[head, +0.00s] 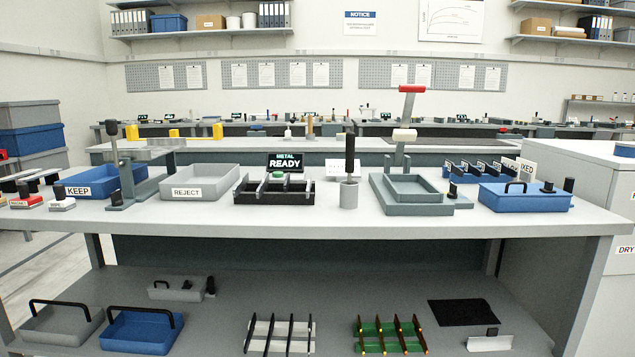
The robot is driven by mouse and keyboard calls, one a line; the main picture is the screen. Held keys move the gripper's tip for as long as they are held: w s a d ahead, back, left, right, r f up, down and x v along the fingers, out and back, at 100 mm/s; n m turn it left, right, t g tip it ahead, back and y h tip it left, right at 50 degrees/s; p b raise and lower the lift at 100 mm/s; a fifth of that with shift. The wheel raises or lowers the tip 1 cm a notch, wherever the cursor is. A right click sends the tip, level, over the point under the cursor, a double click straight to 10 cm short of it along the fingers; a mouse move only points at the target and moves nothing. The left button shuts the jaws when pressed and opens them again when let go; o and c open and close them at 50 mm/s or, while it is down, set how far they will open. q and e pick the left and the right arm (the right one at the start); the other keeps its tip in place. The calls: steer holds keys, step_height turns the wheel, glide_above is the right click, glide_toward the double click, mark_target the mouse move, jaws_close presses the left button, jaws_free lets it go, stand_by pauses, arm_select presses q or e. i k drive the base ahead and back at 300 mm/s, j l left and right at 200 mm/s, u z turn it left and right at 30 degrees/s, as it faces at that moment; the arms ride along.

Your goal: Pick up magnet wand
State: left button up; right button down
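What looks like the magnet wand (350,155) stands upright in a small grey cup-shaped holder (349,195) near the middle of the workbench. Its dark handle points up, and its lower end is hidden inside the holder. The holder stands between a black rack and a grey press-like fixture, apart from both. Neither of my grippers is in view.
Left on the bench (300,222) are a blue KEEP tray (105,182) and a grey REJECT tray (213,179). The black rack (274,190) has a METAL READY display (286,161) behind it. The fixture (412,205) and a blue tray (525,198) stand right. Bench front is clear.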

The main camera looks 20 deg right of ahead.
mark_target(351, 155)
steer(key=i+l+u, duration=0.15)
steer(key=u, duration=0.3)
steer(key=l+u, duration=0.3)
steer(key=u, duration=0.15)
steer(key=i+l+u, duration=0.2)
steer(key=l, duration=0.35)
steer(key=l+u, duration=0.2)
steer(key=l, duration=0.4)
